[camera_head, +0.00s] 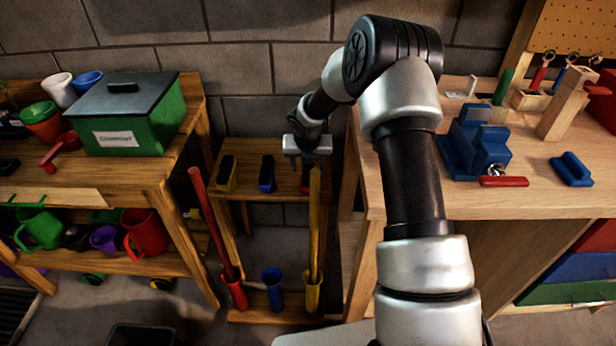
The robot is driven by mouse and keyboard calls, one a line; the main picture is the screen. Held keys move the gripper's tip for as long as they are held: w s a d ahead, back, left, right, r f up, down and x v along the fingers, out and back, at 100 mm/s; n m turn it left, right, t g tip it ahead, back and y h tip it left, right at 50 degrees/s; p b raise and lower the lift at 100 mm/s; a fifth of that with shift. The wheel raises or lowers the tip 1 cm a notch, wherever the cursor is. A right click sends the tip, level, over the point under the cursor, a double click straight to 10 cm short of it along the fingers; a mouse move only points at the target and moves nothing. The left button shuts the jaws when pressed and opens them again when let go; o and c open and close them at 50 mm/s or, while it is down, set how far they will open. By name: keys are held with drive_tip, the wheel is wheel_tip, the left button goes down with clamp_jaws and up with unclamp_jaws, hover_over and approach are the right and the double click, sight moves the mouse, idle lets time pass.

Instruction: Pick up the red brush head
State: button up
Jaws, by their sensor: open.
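The red brush head (305,180) stands on the upper shelf (246,191) of the small wooden rack, at its right end. Only part of it shows, dark above and red below. My gripper (307,162) is open and points down just above it, hiding its top. Whether the fingers are around it or only over it I cannot tell. A blue brush head (266,174) and a yellow brush head (227,174) stand in a row to its left.
A red handle (211,220) and a yellow handle (315,220) rise from cups below; the yellow one passes close to my gripper. A blue cup (272,288) stands between. A workbench (500,202) is right, a shelf unit (130,180) left.

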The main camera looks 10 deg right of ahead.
drive_tip(key=x, duration=0.2)
drive_tip(key=shift+w+f, duration=0.1)
drive_tip(key=shift+f, duration=0.15)
drive_tip(key=c, duration=1.2)
wheel_tip(320, 180, up, 9)
drive_tip(key=p, duration=0.2)
drive_tip(key=shift+r+p, duration=0.1)
drive_tip(key=shift+p, duration=0.3)
drive_tip(key=s+a+r+n+p, duration=0.2)
drive_tip(key=a+r+p, duration=0.4)
drive_tip(key=a, duration=0.4)
drive_tip(key=s+a+r+n+y+p, duration=0.1)
drive_tip(key=s+a+r+p, duration=0.4)
drive_tip(key=a, duration=0.5)
drive_tip(key=s+a+r+n+y+p, duration=0.1)
drive_tip(key=s+a+r+n+p, duration=0.1)
drive_tip(key=a+r+p, duration=0.5)
drive_tip(key=shift+s+a+r+n, duration=0.1)
drive_tip(key=shift+s+a+r, duration=0.1)
drive_tip(key=shift+a+r, duration=0.3)
drive_tip(key=shift+s+a+r+n, duration=0.1)
drive_tip(key=shift+s+a+r, duration=0.2)
drive_tip(key=shift+a, duration=0.4)
drive_tip(key=shift+s+a+r+n, duration=0.1)
drive_tip(key=shift+s+a+r, duration=0.05)
drive_tip(key=shift+a+r, duration=0.4)
